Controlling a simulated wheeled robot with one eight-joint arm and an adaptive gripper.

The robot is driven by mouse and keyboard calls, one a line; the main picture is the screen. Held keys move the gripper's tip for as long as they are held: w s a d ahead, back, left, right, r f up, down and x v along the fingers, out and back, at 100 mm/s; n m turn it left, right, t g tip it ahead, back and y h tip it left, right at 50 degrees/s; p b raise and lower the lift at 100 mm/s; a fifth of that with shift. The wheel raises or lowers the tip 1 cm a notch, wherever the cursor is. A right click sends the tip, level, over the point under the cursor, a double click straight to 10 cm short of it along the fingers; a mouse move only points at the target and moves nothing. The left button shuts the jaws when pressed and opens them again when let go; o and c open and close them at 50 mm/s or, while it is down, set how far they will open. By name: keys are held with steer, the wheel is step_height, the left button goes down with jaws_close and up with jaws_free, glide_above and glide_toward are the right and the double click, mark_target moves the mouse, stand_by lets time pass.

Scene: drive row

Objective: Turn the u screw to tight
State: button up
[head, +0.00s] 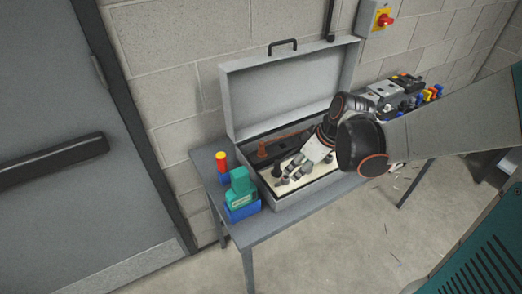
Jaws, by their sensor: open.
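An open grey case (291,203) stands on the table with its lid (287,90) raised. Inside it is a cream panel (318,177) with several small dark grey pieces near its front left. I cannot tell which of them is the u screw; it is too small or hidden. My gripper (291,171) reaches into the case from the right and points down and left over these pieces. It is open. I cannot tell whether its fingers touch or surround any of them. My wrist and arm hide the right part of the case.
A green device (241,187) on a blue base and a red, yellow and blue stack (222,168) stand left of the case. Metal parts (392,93) stand at the right. The raised lid and block wall (175,90) bound the back. A grey door (50,100) is at left.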

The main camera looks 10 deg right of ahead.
mark_target(286, 179)
steer(key=b+x, duration=0.5)
steer(key=x, duration=0.3)
steer(key=shift+w+f+b, duration=0.15)
steer(key=shift+f+b, duration=0.1)
steer(key=shift+b, duration=0.15)
steer(key=c, duration=1)
